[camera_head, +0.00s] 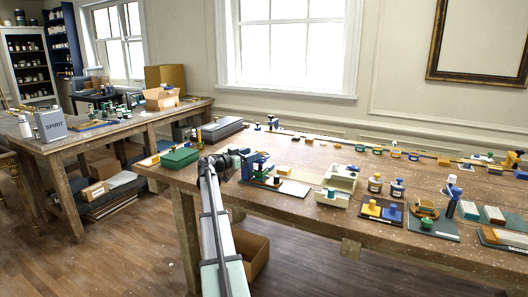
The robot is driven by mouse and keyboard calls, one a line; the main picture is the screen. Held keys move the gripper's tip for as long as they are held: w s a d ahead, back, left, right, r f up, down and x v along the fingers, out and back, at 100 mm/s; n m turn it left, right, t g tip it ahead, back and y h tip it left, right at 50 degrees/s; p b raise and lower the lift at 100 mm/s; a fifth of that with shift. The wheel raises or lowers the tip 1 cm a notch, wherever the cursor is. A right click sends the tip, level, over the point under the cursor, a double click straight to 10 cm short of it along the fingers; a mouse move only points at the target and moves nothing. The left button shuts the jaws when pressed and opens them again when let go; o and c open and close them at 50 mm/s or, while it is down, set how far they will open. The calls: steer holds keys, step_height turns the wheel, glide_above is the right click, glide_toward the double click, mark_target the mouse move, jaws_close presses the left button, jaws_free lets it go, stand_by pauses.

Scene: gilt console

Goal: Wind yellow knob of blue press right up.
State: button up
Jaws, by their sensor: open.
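A small blue press-like stand (259,170) is on the near left part of the long wooden table. I take it for the blue press. My gripper (251,161) is right at it, at the end of my arm reaching up from the bottom of the picture. The gripper's jaws are open and overlap the upper part of the stand in this view. I cannot tell whether they are around the knob or touching it. The yellow knob is not clearly visible; it is hidden by the gripper or too small to make out.
A green box (180,158) and a grey case (222,129) are left of my gripper. Further right stand a cream tray (334,197), jars (375,184) and a board with yellow and blue knobs (381,212).

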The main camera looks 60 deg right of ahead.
mark_target(261, 150)
steer(key=x, duration=0.8)
steer(key=shift+c, duration=0.5)
steer(key=c, duration=0.9)
steer(key=shift+a+n+t, duration=0.1)
steer(key=shift+n+t, duration=0.2)
steer(key=shift+t, duration=0.1)
steer(key=n+t+h, duration=0.1)
steer(key=n+t, duration=0.1)
steer(key=t, duration=0.1)
steer(key=n+t, duration=0.2)
steer(key=t, duration=0.1)
steer(key=w+n+t, duration=0.1)
steer(key=n+t, duration=0.1)
steer(key=t, duration=0.2)
steer(key=shift+w+n, duration=0.1)
steer(key=shift+n, duration=0.2)
steer(key=shift+w+f+n+t, duration=0.1)
steer(key=shift+n+t, duration=0.3)
steer(key=shift+t, duration=0.3)
